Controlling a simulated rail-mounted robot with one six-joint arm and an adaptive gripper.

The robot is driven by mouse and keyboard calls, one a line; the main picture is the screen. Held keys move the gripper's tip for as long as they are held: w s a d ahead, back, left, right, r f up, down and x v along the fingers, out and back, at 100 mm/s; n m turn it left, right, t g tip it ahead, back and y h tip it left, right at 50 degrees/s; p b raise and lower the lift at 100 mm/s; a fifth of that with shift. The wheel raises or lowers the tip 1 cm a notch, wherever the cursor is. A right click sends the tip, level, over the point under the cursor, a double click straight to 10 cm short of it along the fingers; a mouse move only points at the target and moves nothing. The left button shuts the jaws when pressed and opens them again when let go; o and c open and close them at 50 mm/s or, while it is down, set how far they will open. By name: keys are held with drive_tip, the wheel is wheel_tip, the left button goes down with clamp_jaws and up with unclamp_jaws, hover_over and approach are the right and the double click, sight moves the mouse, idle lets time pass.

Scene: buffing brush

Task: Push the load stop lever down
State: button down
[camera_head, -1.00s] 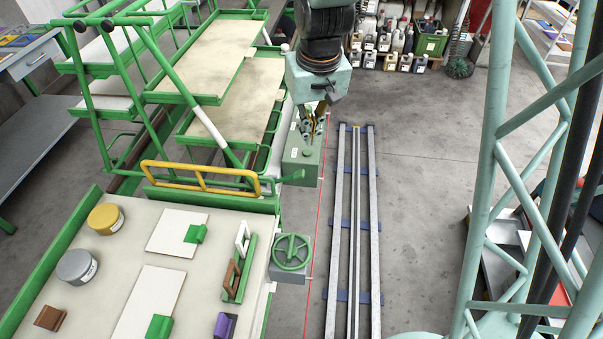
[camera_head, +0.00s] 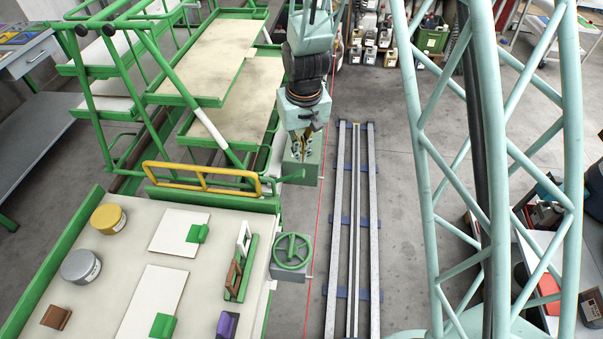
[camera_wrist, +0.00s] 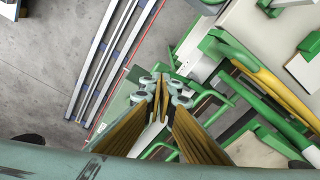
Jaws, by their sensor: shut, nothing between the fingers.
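My gripper (camera_head: 303,153) points downward, fingers together and empty, in front of and over the upper part of a green control box (camera_head: 302,172). In the wrist view the fingertips of my gripper (camera_wrist: 160,80) meet at the middle, over the green machine frame. A small dark green handle (camera_head: 293,177) sticks out to the left at the lower side of the box; it may be the load stop lever, but I cannot tell for certain. Part of the box is hidden behind my gripper. Contact cannot be told.
A yellow handrail (camera_head: 205,178) and a green handwheel (camera_head: 292,250) are close by on the machine. The bench with pots (camera_head: 107,218) and boards is in front at left.

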sight(300, 174)
drive_tip(key=shift+w+a+f, duration=0.1)
drive_tip(key=shift+w+f, duration=0.05)
drive_tip(key=shift+f, duration=0.4)
drive_tip(key=shift+f, duration=0.2)
drive_tip(key=shift+w+a+f+b, duration=0.15)
drive_tip(key=shift+f+b, duration=0.55)
drive_tip(key=shift+f, duration=0.95)
drive_tip(key=shift+w+d+f+b, duration=0.15)
drive_tip(key=shift+f+b, duration=0.55)
drive_tip(key=shift+f, duration=0.95)
drive_tip(key=shift+a, duration=0.1)
drive_tip(key=shift+f+b, duration=1.2)
drive_tip(key=shift+f, duration=0.45)
drive_tip(key=shift+s+r, duration=0.15)
